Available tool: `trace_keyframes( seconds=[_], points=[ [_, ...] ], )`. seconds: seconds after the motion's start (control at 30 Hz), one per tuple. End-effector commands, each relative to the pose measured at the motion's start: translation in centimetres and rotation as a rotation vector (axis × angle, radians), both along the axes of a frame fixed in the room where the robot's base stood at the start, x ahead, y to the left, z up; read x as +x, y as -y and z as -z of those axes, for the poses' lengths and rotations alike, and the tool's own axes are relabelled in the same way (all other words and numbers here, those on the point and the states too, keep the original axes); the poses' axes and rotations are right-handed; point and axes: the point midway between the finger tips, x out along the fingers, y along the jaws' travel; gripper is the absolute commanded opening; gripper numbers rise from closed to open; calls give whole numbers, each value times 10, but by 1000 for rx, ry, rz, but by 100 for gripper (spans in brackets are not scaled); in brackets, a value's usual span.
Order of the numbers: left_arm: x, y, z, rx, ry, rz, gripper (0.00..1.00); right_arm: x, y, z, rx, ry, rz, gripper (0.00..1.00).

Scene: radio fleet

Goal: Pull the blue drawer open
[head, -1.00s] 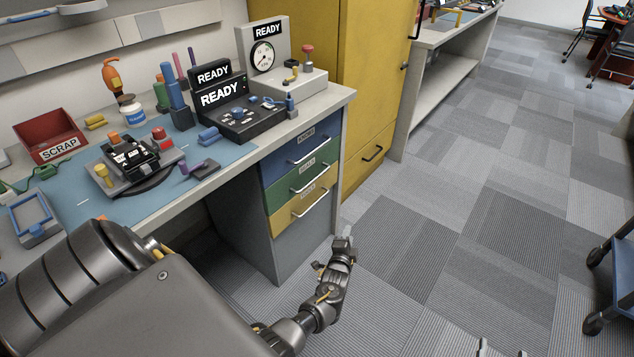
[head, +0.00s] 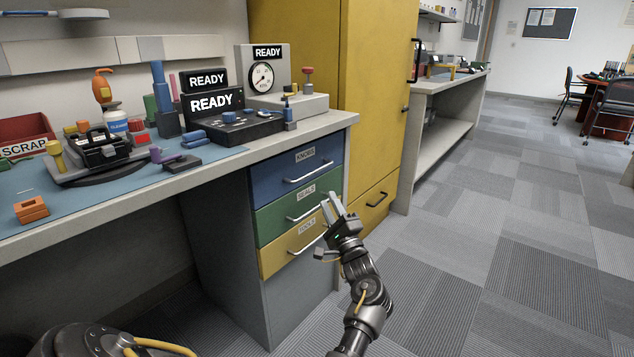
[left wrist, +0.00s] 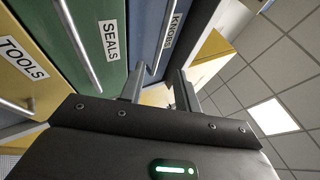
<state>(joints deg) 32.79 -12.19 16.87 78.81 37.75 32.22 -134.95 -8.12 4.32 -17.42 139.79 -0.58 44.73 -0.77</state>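The blue drawer (head: 275,178), labelled KNOBS, is the top drawer of the cabinet under the bench and is shut. Its silver bar handle (head: 308,173) runs across its front. It also shows in the left wrist view (left wrist: 146,28). My left gripper (head: 331,205) is in front of the right end of the green drawer (head: 275,219), lower than the blue handle. Its two fingers stand apart, pointing up towards the cabinet, with nothing held between them. In the left wrist view the fingers (left wrist: 158,88) are near the blue drawer's edge. My right gripper is out of view.
The yellow drawer (head: 280,250) with its handle is below the green one; both are shut. The bench top (head: 230,166) overhangs the drawers and carries several devices. A yellow cabinet (head: 372,110) stands just right. The carpet floor (head: 470,230) at the right is clear.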

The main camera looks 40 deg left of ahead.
Motion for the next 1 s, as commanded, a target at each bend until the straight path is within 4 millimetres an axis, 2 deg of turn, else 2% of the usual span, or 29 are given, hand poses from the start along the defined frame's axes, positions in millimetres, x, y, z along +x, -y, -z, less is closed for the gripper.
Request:
trace_keyframes(
  seconds=[0.5, 0.7, 1.0],
  points=[
    [31, -68, -41, 0, 1, 0, 33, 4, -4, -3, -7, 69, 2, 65],
    [36, -79, -49, 0, 0, 1, 33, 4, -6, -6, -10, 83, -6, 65],
    [36, -80, -51, 0, 0, 2, 31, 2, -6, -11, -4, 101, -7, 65]
  ],
)
